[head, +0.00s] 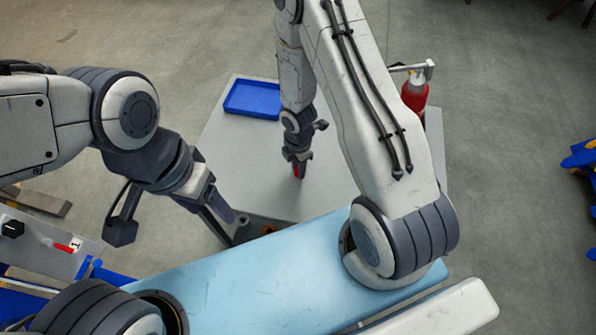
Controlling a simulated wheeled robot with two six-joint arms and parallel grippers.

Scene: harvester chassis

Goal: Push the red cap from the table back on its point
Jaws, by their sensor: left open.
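A small red thing, which looks like the red cap (297,172), shows low at the fingertips of my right gripper (299,163), over the grey table (235,150). The fingers point down and partly hide it; I cannot tell whether they are closed on it or whether it still touches the table. My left gripper (227,218) is open and points down to the right, at the table's near left edge. I see nothing held in it. The cap's point cannot be made out for certain.
A blue tray (252,99) lies at the table's back left. A red bottle (414,97) stands at its right. A light blue panel (265,285) covers the near middle. A grey panel (40,245) with a black knob and a red part is at the left.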

